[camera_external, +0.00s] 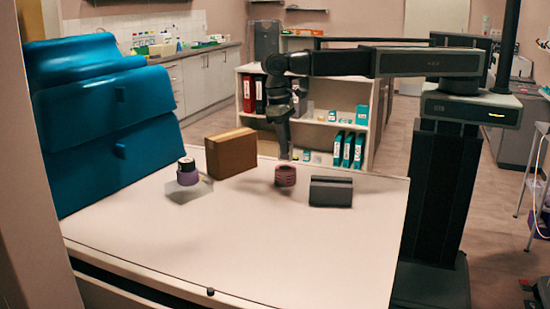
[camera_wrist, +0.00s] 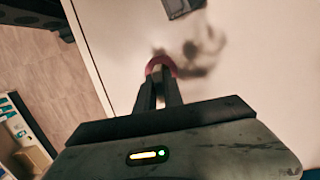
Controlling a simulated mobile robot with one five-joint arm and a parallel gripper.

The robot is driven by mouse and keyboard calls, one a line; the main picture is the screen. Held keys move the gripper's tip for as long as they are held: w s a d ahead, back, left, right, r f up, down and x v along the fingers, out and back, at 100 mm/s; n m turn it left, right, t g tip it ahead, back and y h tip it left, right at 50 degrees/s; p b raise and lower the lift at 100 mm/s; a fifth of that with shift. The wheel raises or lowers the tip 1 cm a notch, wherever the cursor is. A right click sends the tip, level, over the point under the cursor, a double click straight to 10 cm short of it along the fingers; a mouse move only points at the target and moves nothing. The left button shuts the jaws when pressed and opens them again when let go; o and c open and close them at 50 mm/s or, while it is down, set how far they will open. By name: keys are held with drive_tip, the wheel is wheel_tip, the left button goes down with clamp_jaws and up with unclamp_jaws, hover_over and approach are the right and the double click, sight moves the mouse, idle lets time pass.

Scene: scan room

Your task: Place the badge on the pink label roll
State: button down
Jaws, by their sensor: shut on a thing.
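My gripper (camera_external: 286,157) points down over the table, with its fingers together at a dark pink, ring-shaped roll (camera_external: 285,176). In the wrist view, my gripper (camera_wrist: 159,78) is shut on this roll, whose pink rim (camera_wrist: 160,62) curves around the fingertips. A dark shadow lies on the table beside it, so the roll seems held just above the surface. No badge can be made out with certainty. A purple roll (camera_external: 187,179) with a white and dark round item (camera_external: 187,164) on top stands at the table's left.
The pale table (camera_external: 270,240) is clear in front. A brown box (camera_external: 231,153) stands behind, left of my gripper. A dark grey block (camera_external: 331,191) lies to the right and also shows in the wrist view (camera_wrist: 182,7). A blue padded chair (camera_external: 100,120) borders the left.

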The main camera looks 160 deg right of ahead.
wheel_tip(320, 180, down, 3)
drive_tip(key=shift+r+b, duration=0.15)
drive_tip(key=shift+b, duration=0.4)
drive_tip(key=shift+r, duration=0.2)
drive_tip(key=shift+f, duration=0.1)
drive_tip(key=c, duration=1.5)
unclamp_jaws()
drive_tip(key=shift+o, duration=0.2)
drive_tip(key=r+p, duration=0.4)
drive_tip(key=d+r+p, duration=0.1)
drive_tip(key=r+p, duration=0.7)
drive_tip(key=shift+d+r, duration=0.2)
drive_tip(key=shift+d, duration=0.15)
drive_tip(key=shift+f, duration=0.1)
